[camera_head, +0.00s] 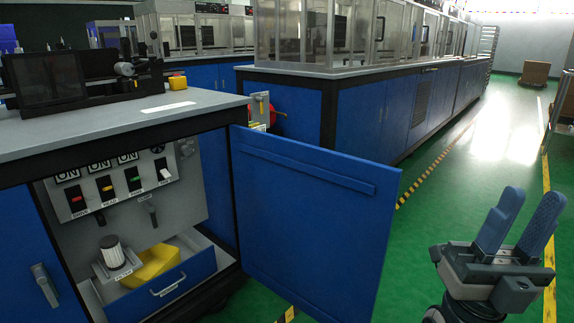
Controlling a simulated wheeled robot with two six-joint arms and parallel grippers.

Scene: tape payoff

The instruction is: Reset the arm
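My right gripper (532,198) is at the lower right with its two blue fingers pointing up. The fingers stand apart with a gap between them, and nothing is held there. It is over the green floor, to the right of the open blue cabinet door (310,225) and apart from it in the picture. My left gripper is not in this view.
The open cabinet shows a switch panel (72,207) and a partly open drawer (172,285) holding a yellow object (152,263). A white cylinder (113,253) sits above the drawer. Blue machine cabinets (380,115) line the back. Green floor (440,190) is clear behind the gripper.

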